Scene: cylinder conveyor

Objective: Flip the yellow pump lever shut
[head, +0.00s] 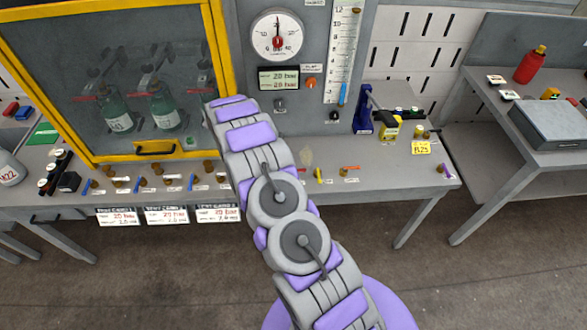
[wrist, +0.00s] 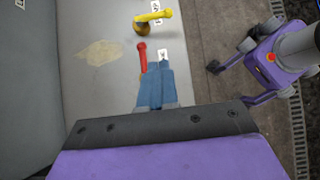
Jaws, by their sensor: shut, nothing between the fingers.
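The yellow pump lever (wrist: 153,17) sits on a round brass body at the top of the wrist view, its handle pointing right toward the bench's front edge. In the head view the yellow lever (head: 319,175) stands on the bench front, just right of my arm. My gripper (wrist: 156,66) shows in the wrist view as blue-grey fingers, shut and empty, apart from the yellow lever and below it in the picture. In the head view my arm hides the gripper.
A red lever (wrist: 142,57) lies close beside my fingertips; I cannot tell if they touch. Another red-orange lever (head: 350,168) is right of the yellow one. A yellow-framed cabinet (head: 88,80) stands left. A blue device (head: 364,110) stands right. The bench has bare room around a pale stain (wrist: 100,52).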

